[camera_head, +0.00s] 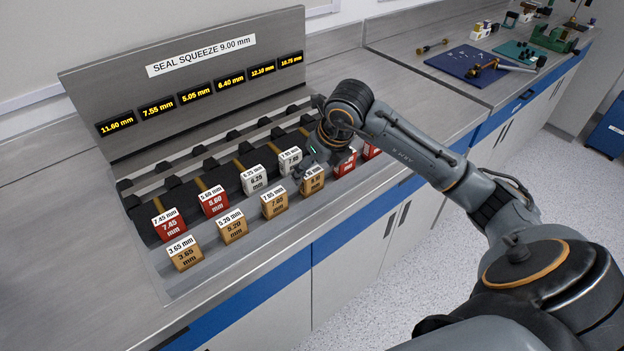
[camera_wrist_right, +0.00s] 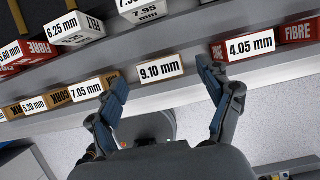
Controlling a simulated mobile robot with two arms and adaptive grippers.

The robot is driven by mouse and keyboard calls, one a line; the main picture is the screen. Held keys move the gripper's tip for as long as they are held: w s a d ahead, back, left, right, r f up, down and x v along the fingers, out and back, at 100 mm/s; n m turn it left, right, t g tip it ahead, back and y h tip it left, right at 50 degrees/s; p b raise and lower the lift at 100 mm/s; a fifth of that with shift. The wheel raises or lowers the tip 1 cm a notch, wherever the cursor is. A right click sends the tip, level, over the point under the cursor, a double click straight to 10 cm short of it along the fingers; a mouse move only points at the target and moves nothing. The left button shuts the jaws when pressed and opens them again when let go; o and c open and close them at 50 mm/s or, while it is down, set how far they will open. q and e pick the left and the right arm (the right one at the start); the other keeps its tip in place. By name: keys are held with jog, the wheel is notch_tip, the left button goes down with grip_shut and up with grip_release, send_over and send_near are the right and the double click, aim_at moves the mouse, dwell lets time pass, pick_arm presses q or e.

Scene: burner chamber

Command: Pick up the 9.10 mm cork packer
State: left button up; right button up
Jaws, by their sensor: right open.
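The 9.10 mm cork packer (camera_head: 313,185) is a tan block with a white label, in the front row on the bench. It also shows in the right wrist view (camera_wrist_right: 160,69), its label facing the camera. My right gripper (camera_head: 313,158) is above and just behind it in the head view, partly hiding the row. In the right wrist view my right gripper (camera_wrist_right: 163,76) has its two blue-padded fingers wide apart, one on each side of the 9.10 mm packer, with nothing held. Whether the fingers touch it cannot be told. My left gripper is not in view.
The 7.05 mm cork packer (camera_wrist_right: 86,90) is to the left and the red 4.05 mm fibre packer (camera_wrist_right: 248,46) to the right. White and red packers stand in the row behind. A display panel (camera_head: 190,85) stands at the back.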

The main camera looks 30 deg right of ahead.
aim_at(313, 172)
jog(key=x, duration=0.2)
jog(key=shift+w+f, duration=0.1)
jog(key=shift+f, duration=0.15)
jog(key=shift+w+f, duration=0.2)
jog(key=shift+f, duration=0.15)
jog(key=shift+c, duration=0.7)
jog(key=c, duration=1.1)
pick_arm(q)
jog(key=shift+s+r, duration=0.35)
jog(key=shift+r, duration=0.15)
pick_arm(e)
jog(key=shift+r, duration=0.15)
